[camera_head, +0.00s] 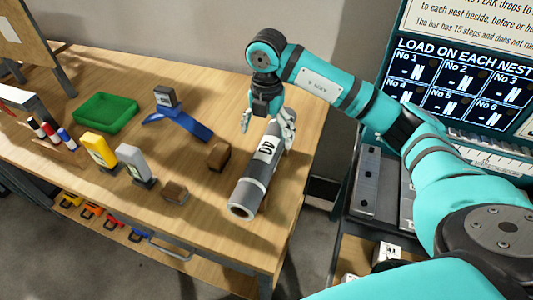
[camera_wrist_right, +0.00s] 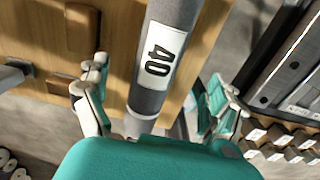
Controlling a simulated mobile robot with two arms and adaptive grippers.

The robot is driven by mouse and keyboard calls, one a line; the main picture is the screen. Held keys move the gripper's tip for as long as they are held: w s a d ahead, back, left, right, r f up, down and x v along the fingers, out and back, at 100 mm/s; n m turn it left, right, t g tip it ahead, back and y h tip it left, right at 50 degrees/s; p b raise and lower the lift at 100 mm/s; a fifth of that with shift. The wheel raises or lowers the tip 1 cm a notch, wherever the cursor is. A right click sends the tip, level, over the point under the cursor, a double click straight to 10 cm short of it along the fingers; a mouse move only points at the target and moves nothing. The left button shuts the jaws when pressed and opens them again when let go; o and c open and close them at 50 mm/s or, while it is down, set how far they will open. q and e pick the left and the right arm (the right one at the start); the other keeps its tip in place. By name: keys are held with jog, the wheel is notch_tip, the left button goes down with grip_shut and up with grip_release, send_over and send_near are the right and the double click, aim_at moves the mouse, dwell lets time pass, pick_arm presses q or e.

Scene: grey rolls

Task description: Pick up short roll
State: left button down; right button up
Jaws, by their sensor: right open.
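A grey roll (camera_head: 256,170) with a white label reading 40 lies near the right end of the wooden table (camera_head: 200,225). Its near end shows a pale ring with a dark hole. My right gripper (camera_head: 267,126) is open over the far part of this roll, one finger on each side. In the right wrist view the roll (camera_wrist_right: 150,97) runs between the two spread fingers (camera_wrist_right: 157,85), with a visible gap on both sides. My palm hides one end of the roll there. No other roll is clearly seen. My left gripper is not in view.
Two brown blocks (camera_head: 219,156) (camera_head: 174,192) lie left of the roll. A blue stand (camera_head: 178,127) with a dark labelled block, a green tray (camera_head: 105,113), and yellow and grey upright pieces (camera_head: 101,150) stand farther left. A dark rack with a display board (camera_head: 460,85) is at right.

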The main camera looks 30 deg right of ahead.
aim_at(266, 147)
notch_tip(266, 147, down, 3)
jog(key=shift+r, duration=0.15)
jog(key=shift+f, duration=0.5)
jog(key=shift+f+p, duration=0.35)
jog(key=shift+p, duration=0.1)
notch_tip(266, 147, down, 4)
jog(key=shift+r+p, duration=0.15)
jog(key=shift+p, duration=0.35)
jog(key=shift+f, duration=0.25)
jog(key=shift+c, duration=0.5)
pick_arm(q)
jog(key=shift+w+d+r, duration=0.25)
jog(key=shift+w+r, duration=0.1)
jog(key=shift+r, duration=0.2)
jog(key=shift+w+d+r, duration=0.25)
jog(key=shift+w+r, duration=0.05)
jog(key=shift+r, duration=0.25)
pick_arm(e)
jog(key=shift+w, duration=0.1)
jog(key=c, duration=1.4)
